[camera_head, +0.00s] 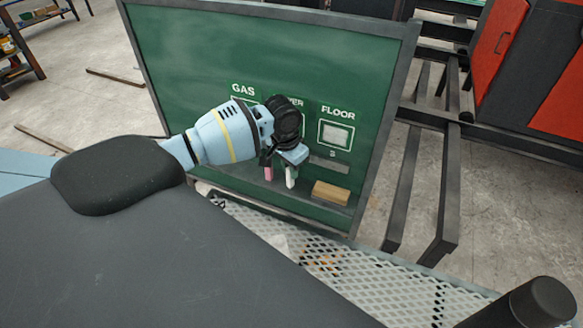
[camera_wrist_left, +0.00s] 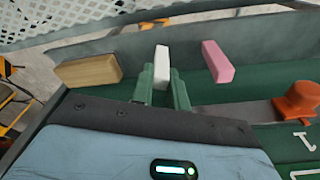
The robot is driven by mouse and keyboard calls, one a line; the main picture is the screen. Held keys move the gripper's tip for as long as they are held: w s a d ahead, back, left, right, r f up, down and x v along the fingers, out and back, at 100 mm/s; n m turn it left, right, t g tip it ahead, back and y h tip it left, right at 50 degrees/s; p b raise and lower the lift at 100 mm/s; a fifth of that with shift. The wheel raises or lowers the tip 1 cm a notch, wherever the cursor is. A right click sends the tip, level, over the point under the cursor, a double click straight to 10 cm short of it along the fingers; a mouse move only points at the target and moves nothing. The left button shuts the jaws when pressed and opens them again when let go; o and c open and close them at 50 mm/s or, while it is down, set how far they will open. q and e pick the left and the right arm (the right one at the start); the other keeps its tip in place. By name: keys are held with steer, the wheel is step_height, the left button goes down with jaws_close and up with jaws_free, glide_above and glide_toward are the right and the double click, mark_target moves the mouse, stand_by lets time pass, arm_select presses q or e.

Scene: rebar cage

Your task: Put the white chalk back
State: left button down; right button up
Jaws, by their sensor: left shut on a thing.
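The white chalk (camera_wrist_left: 162,66) stands between the two green fingers of my left gripper (camera_wrist_left: 162,88), which is shut on it. In the head view the left gripper (camera_head: 283,172) is in front of the lower part of the green board (camera_head: 190,60), and the white chalk (camera_head: 291,177) points down from it, just above the ledge (camera_head: 335,207). I cannot tell whether the chalk touches the ledge. The pink chalk (camera_head: 268,173) is left of it in the head view and right of it in the wrist view (camera_wrist_left: 217,62). My right gripper is not in view.
A wooden block (camera_head: 331,193) lies on the ledge, right of the white chalk. An orange knob-like thing (camera_wrist_left: 297,98) shows at the right of the wrist view. A metal mesh platform (camera_head: 340,268) is below the board. Dark steel beams (camera_head: 420,180) stand at the right.

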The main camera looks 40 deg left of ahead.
mark_target(288, 170)
arm_select(q)
steer(key=shift+w+f, duration=0.15)
steer(key=shift+w, duration=0.05)
steer(key=shift+f, duration=0.1)
steer(key=c, duration=1.4)
jaws_free()
